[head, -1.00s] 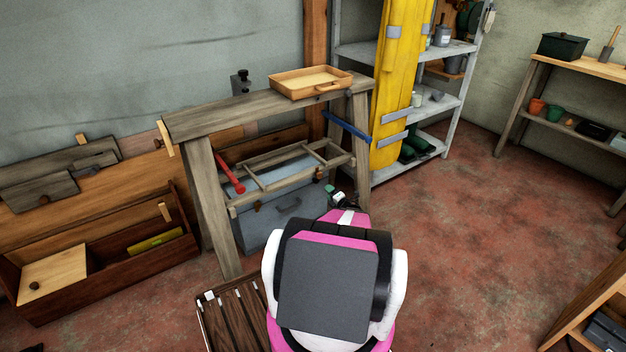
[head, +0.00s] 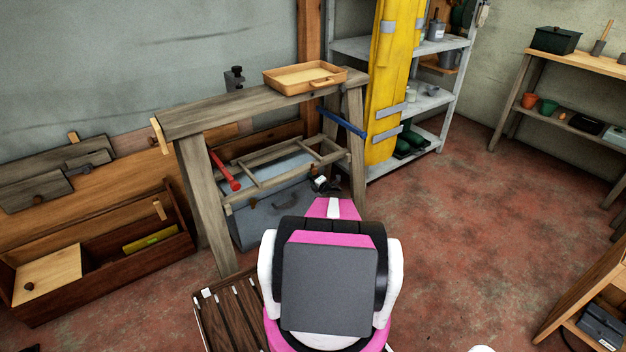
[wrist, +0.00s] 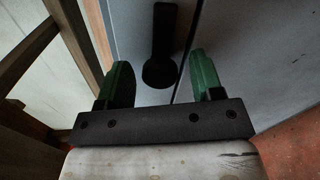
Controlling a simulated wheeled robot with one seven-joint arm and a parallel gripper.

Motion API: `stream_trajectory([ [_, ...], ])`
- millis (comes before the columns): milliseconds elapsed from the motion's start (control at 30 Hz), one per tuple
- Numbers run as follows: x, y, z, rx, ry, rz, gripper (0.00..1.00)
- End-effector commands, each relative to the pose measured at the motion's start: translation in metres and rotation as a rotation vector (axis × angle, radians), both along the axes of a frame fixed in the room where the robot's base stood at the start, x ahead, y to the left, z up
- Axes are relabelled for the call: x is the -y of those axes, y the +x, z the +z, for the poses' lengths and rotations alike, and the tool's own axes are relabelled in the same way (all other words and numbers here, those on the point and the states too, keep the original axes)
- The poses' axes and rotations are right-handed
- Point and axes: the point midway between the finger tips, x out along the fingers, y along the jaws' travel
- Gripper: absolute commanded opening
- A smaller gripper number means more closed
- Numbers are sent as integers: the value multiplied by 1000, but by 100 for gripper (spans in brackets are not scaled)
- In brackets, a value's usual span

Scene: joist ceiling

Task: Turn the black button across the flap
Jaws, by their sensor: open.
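The black button (wrist: 160,50) shows in the wrist view as a long dark bar with a round end, on a grey-blue panel (wrist: 132,25). It lies roughly along a dark seam just to its right, not across it. A second grey-blue panel (wrist: 245,60) is beyond the seam; I cannot tell for sure which is the flap. My gripper (wrist: 160,62) is open, its green fingers to either side of the button with gaps showing. In the head view my gripper (head: 320,184) is small, by the grey-blue chest (head: 262,222) under the trestle; the button is hidden there.
The wooden trestle (head: 190,122) stands over the chest, its slatted lower frame (head: 262,168) and legs close to my arm. A tray (head: 277,84) lies on top. A red-handled tool (head: 222,170) and blue bar (head: 341,121) hang at the trestle. Red floor to the right is open.

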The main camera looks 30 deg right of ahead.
Motion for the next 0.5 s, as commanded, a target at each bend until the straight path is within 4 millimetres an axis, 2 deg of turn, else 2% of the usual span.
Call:
stream_trajectory([
  [167, 0, 0, 0, 0, 0, 0, 60],
  [267, 0, 0, 0, 0, 0, 0, 31],
  [300, 0, 0, 0, 0, 0, 0, 18],
  [333, 0, 0, 0, 0, 0, 0, 11],
  [500, 0, 0, 0, 0, 2, 0, 11],
])
